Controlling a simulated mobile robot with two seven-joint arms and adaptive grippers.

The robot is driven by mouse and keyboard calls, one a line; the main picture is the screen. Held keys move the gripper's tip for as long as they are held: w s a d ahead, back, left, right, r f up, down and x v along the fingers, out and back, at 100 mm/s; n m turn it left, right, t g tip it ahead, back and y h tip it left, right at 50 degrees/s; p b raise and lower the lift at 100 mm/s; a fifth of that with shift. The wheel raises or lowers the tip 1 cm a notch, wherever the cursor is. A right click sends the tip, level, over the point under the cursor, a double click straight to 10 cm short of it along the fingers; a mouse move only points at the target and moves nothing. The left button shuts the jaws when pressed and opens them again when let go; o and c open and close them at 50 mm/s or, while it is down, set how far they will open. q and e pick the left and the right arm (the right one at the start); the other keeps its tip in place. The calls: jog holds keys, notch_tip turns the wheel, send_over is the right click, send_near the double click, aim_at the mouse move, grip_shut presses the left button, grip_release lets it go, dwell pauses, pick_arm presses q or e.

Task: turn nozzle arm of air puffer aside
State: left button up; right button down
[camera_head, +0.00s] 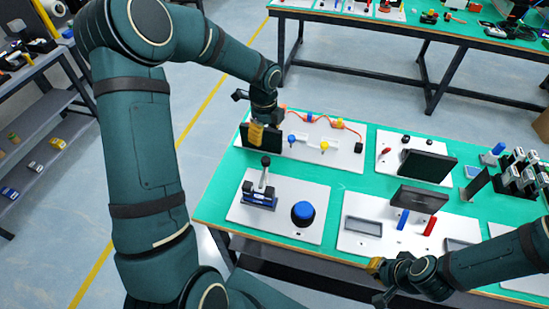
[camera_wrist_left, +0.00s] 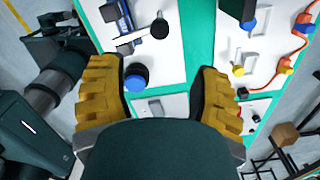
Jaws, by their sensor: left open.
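I cannot make out a part that is clearly an air puffer or its nozzle arm. A blue-and-black device with an upright grey lever and a black knob (camera_head: 264,178) stands on a white board at the table's near left. It also shows at the top of the left wrist view (camera_wrist_left: 130,36). My left gripper (camera_head: 256,134) is beyond it, over the board behind. In the left wrist view, its yellow fingers (camera_wrist_left: 160,85) are spread apart with nothing between them. My right gripper (camera_head: 376,280) is at the table's near edge. Its finger opening is unclear.
A blue round button (camera_head: 303,211) is on the near left board, with a dark upright panel (camera_head: 258,138) beyond. An orange cable (camera_head: 325,118) lies on the far board. Dark screens (camera_head: 427,165) and several small devices stand to the right. Green tabletop (camera_head: 212,207) shows between boards.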

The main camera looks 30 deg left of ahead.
aim_at(266, 159)
pick_arm(q)
notch_tip(266, 159, down, 13)
jog(key=shift+r, duration=0.1)
dwell(0.3)
grip_shut()
